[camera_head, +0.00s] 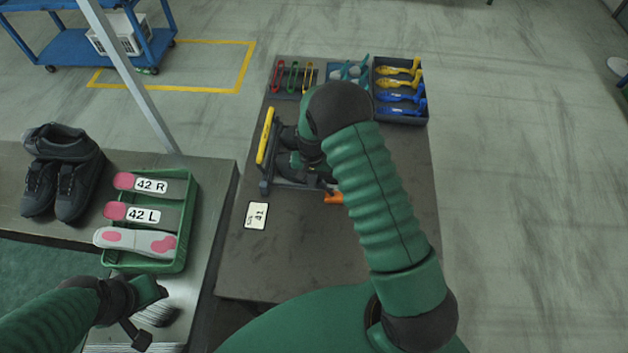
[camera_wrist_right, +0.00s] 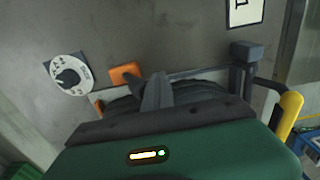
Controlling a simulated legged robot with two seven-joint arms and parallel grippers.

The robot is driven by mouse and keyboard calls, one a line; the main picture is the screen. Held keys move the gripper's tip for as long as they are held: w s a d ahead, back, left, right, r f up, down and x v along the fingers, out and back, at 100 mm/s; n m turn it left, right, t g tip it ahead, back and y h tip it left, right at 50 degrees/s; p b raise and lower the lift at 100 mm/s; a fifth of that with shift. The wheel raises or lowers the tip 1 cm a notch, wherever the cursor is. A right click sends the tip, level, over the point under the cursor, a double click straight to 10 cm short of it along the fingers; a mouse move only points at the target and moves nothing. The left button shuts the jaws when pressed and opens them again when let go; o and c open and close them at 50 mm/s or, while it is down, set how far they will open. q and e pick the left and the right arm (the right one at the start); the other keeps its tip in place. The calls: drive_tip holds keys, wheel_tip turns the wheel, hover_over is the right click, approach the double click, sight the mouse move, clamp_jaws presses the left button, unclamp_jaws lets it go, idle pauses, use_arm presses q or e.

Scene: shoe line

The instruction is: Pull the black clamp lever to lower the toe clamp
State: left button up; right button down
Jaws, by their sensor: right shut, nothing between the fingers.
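My right gripper (camera_wrist_right: 155,90) is shut and empty in the right wrist view, its dark fingers in front of a black ribbed shape in the fixture. In the head view my right arm covers most of the fixture (camera_head: 267,182) and the fingers. The fixture has a dark frame and a yellow bar (camera_head: 265,135), which also shows in the right wrist view (camera_wrist_right: 287,115). I cannot pick out the black clamp lever or toe clamp with certainty. An orange block (camera_wrist_right: 126,74) sits beside the fingertips. My left gripper (camera_head: 147,312) is over the left bench; its opening is unclear.
A dial (camera_wrist_right: 69,76) lies near the orange block. A label card (camera_head: 256,216) lies on the table (camera_head: 270,270). Trays of tools (camera_head: 401,118) stand at the back. A green crate (camera_head: 190,225) with insoles and dark shoes (camera_head: 65,175) stand on the left bench.

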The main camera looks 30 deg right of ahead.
drive_tip(key=shift+s+d+f, duration=0.1)
drive_tip(key=shift+s+f, duration=0.2)
drive_tip(key=shift+s, duration=0.05)
drive_tip(key=shift+w+a, duration=0.3)
drive_tip(key=shift+w, duration=0.15)
wheel_tip(320, 180, up, 9)
drive_tip(key=p, duration=0.6)
drive_tip(key=shift+w+a+r+p, duration=0.15)
drive_tip(key=shift+w+p, duration=0.05)
drive_tip(key=shift+p, duration=0.2)
